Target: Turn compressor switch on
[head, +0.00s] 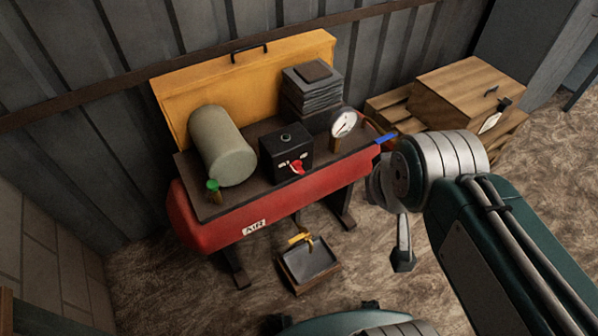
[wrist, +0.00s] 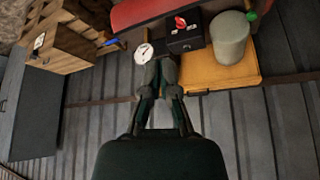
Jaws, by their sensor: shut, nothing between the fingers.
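The compressor is a red tank (head: 225,225) marked AIR with a dark top plate. On the plate stands a black switch box (head: 285,155) with a red rotary switch (head: 297,168) on its front, beside small white labels. The wrist view, which is upside down, also shows the box (wrist: 187,42) and the red switch (wrist: 180,22). My gripper (wrist: 161,60) is shut and empty in the wrist view, its tips overlapping the area between box and gauge. In the head view my wrist hangs right of the compressor, apart from it. Whether the switch is on is unclear.
A grey cylinder (head: 222,145), a green-capped valve (head: 213,188), a white gauge (head: 344,122) and stacked dark plates (head: 312,95) crowd the top. A yellow panel (head: 240,75) stands behind. A wooden crate (head: 465,90) is at right, a tray (head: 308,265) below.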

